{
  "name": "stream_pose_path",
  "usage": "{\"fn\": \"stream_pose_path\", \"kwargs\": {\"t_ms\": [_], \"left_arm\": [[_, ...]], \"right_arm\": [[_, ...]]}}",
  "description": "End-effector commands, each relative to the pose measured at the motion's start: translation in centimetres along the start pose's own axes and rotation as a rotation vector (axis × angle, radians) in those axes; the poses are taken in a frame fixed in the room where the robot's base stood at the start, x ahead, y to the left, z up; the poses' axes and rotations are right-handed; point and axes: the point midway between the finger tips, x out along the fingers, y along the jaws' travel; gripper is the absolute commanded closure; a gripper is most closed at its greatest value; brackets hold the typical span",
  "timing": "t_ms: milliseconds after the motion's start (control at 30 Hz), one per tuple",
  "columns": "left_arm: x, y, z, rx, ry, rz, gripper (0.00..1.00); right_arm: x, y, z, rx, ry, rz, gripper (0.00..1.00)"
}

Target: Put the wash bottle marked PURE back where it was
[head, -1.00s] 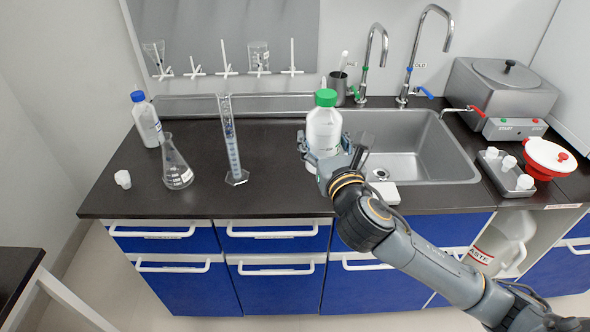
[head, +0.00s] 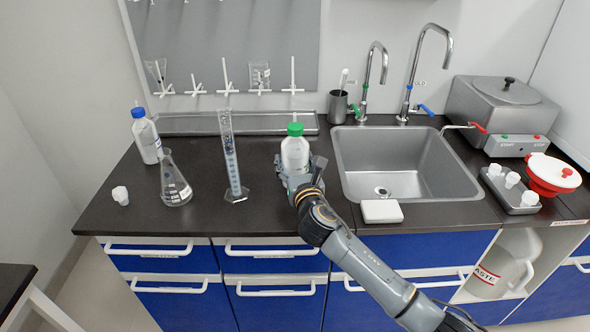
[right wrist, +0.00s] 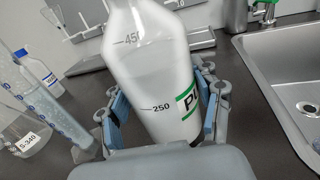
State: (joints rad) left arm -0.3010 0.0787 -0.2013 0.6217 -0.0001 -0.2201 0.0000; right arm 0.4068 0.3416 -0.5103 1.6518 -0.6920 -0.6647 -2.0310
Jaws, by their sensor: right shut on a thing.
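The white wash bottle (head: 295,155) with a green cap stands about upright in my right gripper (head: 300,176), over the counter just left of the sink. In the right wrist view the bottle (right wrist: 145,70) shows 450 and 250 marks and a green-edged label whose visible letters read "P" and part of another. The fingers of my right gripper (right wrist: 160,112) are closed on both sides of its lower body. The gripper hides the bottle's base in the head view, so I cannot tell whether it touches the counter. My left gripper is not in view.
Left of the bottle stand a graduated cylinder (head: 231,160), an Erlenmeyer flask (head: 175,185) and a blue-capped bottle (head: 146,136). The sink (head: 385,160) is to the right, with a white block (head: 381,211) at its front edge. Counter between cylinder and bottle is clear.

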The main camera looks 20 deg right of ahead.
Motion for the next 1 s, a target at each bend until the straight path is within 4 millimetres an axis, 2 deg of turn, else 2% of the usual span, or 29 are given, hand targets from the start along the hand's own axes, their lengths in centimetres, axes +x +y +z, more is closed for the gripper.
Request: {"fn": "stream_pose_path", "kwargs": {"t_ms": [33, 100, 467, 500, 600, 1000], "left_arm": [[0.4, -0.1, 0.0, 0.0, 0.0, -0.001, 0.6], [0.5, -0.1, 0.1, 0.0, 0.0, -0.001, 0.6], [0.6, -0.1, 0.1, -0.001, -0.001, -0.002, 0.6], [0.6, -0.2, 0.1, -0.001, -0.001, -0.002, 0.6], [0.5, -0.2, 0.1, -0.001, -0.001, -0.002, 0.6], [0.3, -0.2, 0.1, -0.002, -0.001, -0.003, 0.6]], "right_arm": [[0.0, 0.0, -1.1, 0.002, 0.003, 0.0, 0.53], [0.0, 0.0, -1.8, 0.0, 0.001, 0.0, 0.53], [0.0, 0.0, -2.1, -0.001, -0.001, 0.001, 0.53], [0.0, 0.0, -2.2, -0.001, 0.002, 0.0, 0.32], [-0.1, 0.0, -2.2, -0.001, 0.003, 0.0, 0.13], [-0.1, 0.0, -1.8, -0.001, 0.002, 0.0, 0.13]]}}
